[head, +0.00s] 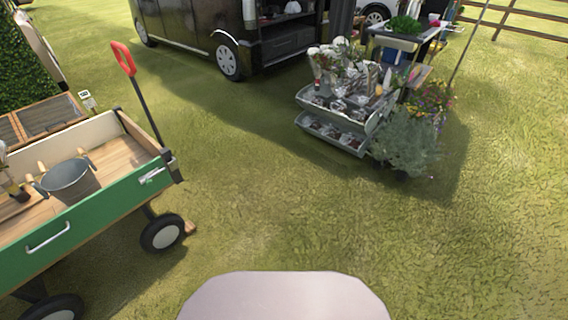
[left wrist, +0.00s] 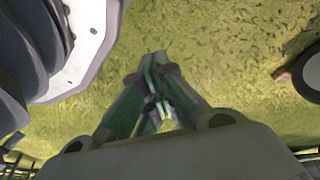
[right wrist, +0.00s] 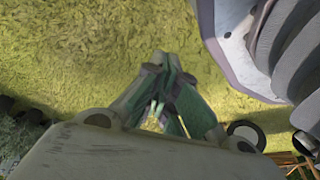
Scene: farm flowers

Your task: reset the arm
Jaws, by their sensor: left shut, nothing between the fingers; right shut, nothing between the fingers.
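My left gripper (left wrist: 154,62) shows in the left wrist view with its fingers together and nothing between them, over bare grass. My right gripper (right wrist: 160,62) shows in the right wrist view, also with its fingers together and empty over grass. Parts of my own body show beside both grippers. Neither arm nor gripper shows in the head view.
A green wagon (head: 100,222) with a metal bucket (head: 68,181) and a red-handled pull bar (head: 124,60) stands at left. A flower stand (head: 335,130) and shrub (head: 405,148) are at upper right. A dark van (head: 225,35) is behind. Grass ahead is clear.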

